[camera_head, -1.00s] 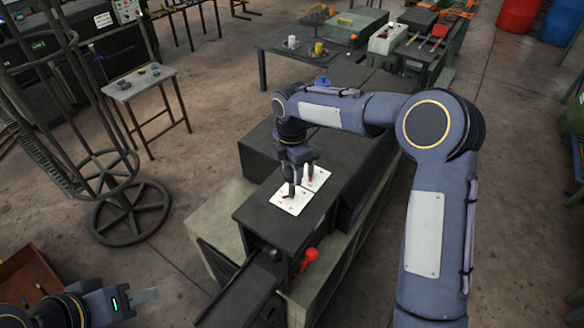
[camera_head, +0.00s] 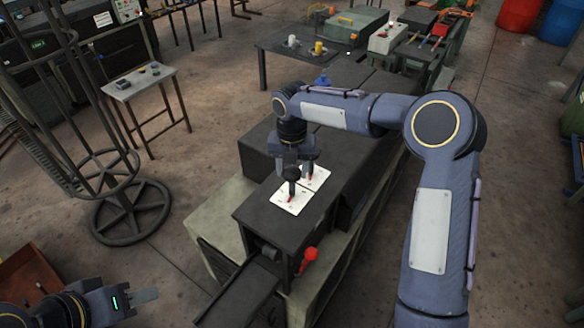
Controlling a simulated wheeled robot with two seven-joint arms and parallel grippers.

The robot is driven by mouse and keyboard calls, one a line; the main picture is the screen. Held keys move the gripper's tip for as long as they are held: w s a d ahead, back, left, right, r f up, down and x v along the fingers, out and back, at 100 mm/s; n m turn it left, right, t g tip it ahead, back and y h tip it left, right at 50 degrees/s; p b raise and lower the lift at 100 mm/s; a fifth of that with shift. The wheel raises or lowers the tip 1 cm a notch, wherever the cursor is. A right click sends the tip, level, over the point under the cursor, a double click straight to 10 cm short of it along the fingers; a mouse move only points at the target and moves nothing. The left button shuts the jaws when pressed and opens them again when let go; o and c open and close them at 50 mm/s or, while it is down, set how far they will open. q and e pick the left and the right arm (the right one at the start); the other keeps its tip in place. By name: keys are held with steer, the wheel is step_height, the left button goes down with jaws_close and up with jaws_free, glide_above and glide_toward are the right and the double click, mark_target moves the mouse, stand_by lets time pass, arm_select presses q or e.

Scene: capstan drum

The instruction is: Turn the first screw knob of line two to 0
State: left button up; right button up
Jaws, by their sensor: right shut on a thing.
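Two white dial plates lie on top of the dark machine cabinet, a near one (camera_head: 301,204) and a far one (camera_head: 319,181). Small red pointer marks show on them, but the figures and line labels are too small to read. My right gripper (camera_head: 292,188) points down over the near plate and is shut on a screw knob there. The fingers and wrist mostly hide the knob. My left gripper (camera_head: 146,295) is low at the left, away from the plates; its finger gap cannot be made out.
A red lever (camera_head: 308,256) sticks out of the cabinet's front, below the plates. A wire-frame stand with a spoked wheel (camera_head: 131,211) and a small side table (camera_head: 139,81) stand at the left. Open floor lies between them and the cabinet.

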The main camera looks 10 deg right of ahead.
steer(key=shift+r+n, duration=0.1)
steer(key=shift+n, duration=1.5)
steer(key=o, duration=1)
step_height(320, 180, up, 8)
steer(key=shift+f+b, duration=0.25)
steer(key=shift+b, duration=0.4)
steer(key=shift+r, duration=0.1)
